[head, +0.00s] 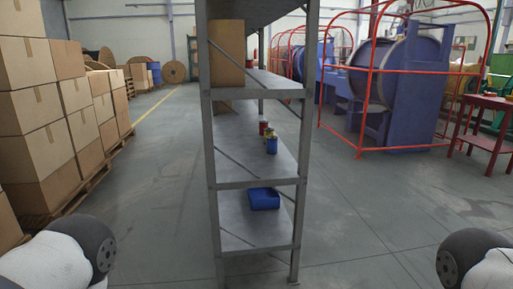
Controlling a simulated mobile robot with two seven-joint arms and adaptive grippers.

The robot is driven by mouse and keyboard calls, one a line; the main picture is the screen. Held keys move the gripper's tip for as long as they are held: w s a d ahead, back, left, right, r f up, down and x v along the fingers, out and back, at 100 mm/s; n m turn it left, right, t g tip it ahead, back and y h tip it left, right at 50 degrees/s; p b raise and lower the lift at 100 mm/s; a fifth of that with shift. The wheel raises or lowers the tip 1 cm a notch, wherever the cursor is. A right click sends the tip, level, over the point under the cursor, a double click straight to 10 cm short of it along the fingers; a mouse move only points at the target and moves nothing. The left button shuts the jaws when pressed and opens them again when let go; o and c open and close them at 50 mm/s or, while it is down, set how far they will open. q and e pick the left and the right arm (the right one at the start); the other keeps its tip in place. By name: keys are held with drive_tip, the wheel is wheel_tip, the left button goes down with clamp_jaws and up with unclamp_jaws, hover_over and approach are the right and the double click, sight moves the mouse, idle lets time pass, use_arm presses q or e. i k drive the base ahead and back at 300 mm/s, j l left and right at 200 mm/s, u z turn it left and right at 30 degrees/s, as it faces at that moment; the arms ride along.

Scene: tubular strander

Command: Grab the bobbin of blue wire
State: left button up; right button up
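Parts of my two arms show at the bottom left and bottom right corners, well apart from the rack. Neither gripper is in view.
A blue bin (264,198) sits on the lower shelf, and a cardboard box (227,50) higher up. Stacked cartons (45,130) on pallets line the left. A red-framed blue machine (410,80) and a red table (490,103) stand right. Floor around the rack is clear.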

sight(271, 149)
drive_tip(key=i+j+z, duration=0.45)
drive_tip(key=i+j, duration=0.5)
